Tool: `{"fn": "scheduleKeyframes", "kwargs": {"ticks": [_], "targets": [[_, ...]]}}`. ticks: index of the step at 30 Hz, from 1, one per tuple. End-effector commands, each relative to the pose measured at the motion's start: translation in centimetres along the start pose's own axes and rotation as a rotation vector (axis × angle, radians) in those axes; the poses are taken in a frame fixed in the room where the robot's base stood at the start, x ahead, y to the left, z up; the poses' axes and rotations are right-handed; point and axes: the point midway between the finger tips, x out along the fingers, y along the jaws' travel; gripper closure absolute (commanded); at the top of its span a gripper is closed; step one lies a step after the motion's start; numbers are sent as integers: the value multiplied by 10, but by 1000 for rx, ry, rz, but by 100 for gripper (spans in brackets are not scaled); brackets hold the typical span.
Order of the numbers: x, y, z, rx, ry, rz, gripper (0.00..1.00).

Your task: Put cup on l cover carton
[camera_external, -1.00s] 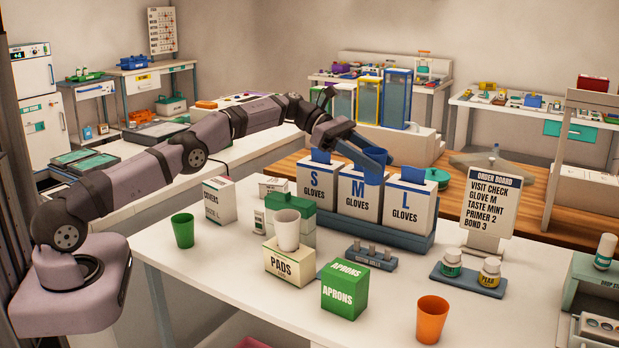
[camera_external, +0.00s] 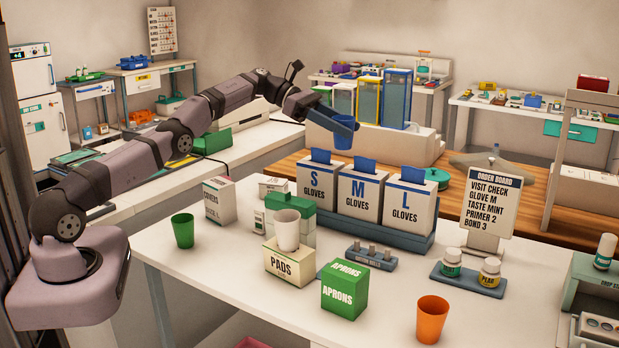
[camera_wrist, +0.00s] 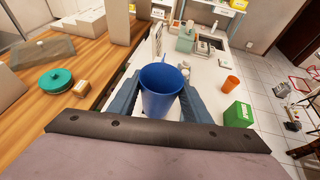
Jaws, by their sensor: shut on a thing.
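A blue cup (camera_external: 342,138) is between the fingers of my gripper (camera_external: 338,122), which is shut on it. The cup is upright and held in the air above the glove boxes. In the wrist view the cup (camera_wrist: 161,90) fills the space between the two fingers (camera_wrist: 160,98), its open mouth showing. A white carton (camera_external: 219,200) lettered COVERS stands at the left back of the white table; its size letter is too small to read surely. Its top looks bare. Another small white carton (camera_external: 272,187) stands to its right, its lettering unclear.
The glove boxes S (camera_external: 317,187), M (camera_external: 358,195) and L (camera_external: 404,205) stand below the cup. A green cup (camera_external: 183,231) stands near the COVERS carton. A white cup (camera_external: 286,231) tops the PADS box (camera_external: 289,264). An orange cup (camera_external: 432,319) stands at front right.

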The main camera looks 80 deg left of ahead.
Motion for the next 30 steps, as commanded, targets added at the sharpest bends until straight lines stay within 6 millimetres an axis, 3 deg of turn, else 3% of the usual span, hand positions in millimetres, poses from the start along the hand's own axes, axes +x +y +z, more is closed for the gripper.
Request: {"fn": "scheduleKeyframes", "kwargs": {"ticks": [9,19,25,30], "targets": [[-58,28,0,-34,-1,85,77],[-107,45,-2,-65,-1,154,77],[-175,61,-10,-106,-1,251,77],[-256,66,-26,-154,0,366,77]]}}
